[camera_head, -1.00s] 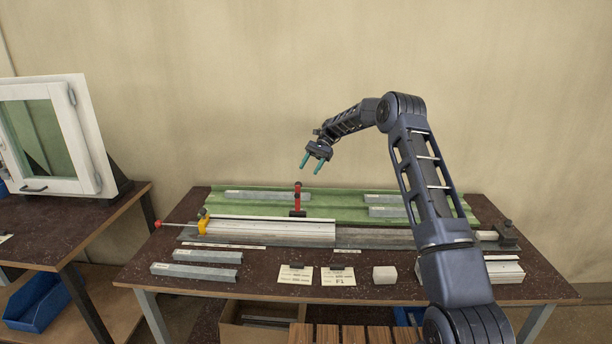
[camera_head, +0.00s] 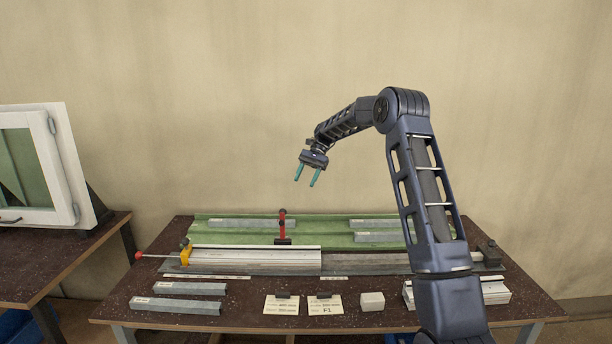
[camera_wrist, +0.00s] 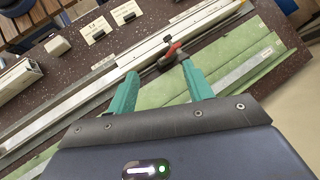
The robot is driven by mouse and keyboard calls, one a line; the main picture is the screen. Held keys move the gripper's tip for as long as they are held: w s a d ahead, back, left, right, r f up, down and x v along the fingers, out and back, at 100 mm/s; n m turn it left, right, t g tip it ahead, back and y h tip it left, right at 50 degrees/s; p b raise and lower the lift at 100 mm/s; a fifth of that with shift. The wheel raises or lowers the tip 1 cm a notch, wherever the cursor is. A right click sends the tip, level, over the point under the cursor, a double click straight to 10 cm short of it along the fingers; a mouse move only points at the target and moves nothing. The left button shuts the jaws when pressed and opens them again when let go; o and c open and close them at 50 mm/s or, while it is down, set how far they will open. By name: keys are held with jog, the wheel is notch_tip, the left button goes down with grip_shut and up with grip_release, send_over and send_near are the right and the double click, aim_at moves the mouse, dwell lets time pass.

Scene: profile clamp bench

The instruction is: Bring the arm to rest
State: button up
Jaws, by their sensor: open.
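My gripper (camera_head: 307,175) is raised above the back of the bench in the head view, its teal fingers apart and nothing between them. My arm reaches up from the lower right and bends over to the left. In the wrist view my gripper (camera_wrist: 160,90) also shows open, with the bench below it. The red clamp (camera_head: 282,228) stands upright behind the white profile (camera_head: 250,255), below my gripper and apart from it. It appears beyond the fingertips in the wrist view (camera_wrist: 172,55).
The bench (camera_head: 240,300) holds a green mat (camera_head: 330,240) with grey bars, a yellow clamp piece (camera_head: 186,254), two loose bars (camera_head: 180,304) at front left, two cards (camera_head: 281,305) and a pale block (camera_head: 372,301). A window frame (camera_head: 60,165) stands on the left table. The air around my gripper is clear.

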jog(key=s+d+r+n+t+h, duration=0.1)
jog(key=s+d+r+t, duration=0.1)
jog(key=s+d+r, duration=0.4)
jog(key=s+d+r+t+h, duration=0.1)
jog(key=s+d+r+t, duration=0.15)
jog(key=s+d, duration=0.4)
jog(key=s+d+r+n+t+h, duration=0.1)
jog(key=s+d+r+t, duration=0.15)
jog(key=s+r, duration=0.45)
jog(key=s+d+f+t, duration=0.1)
jog(key=s+d, duration=0.3)
jog(key=s, duration=0.4)
jog(key=s+d+f+n+t+h, duration=0.1)
jog(key=s+d+f, duration=0.3)
jog(key=s, duration=0.5)
jog(key=s+d+f+t+h, duration=0.1)
jog(key=s+d+f+t, duration=0.1)
jog(key=s+d, duration=0.3)
jog(key=s+f, duration=0.1)
jog(key=s, duration=0.3)
jog(key=shift+d+n+t, duration=0.15)
jog(key=shift+n+t, duration=0.15)
jog(key=shift+n, duration=0.1)
jog(key=shift+s+f, duration=0.1)
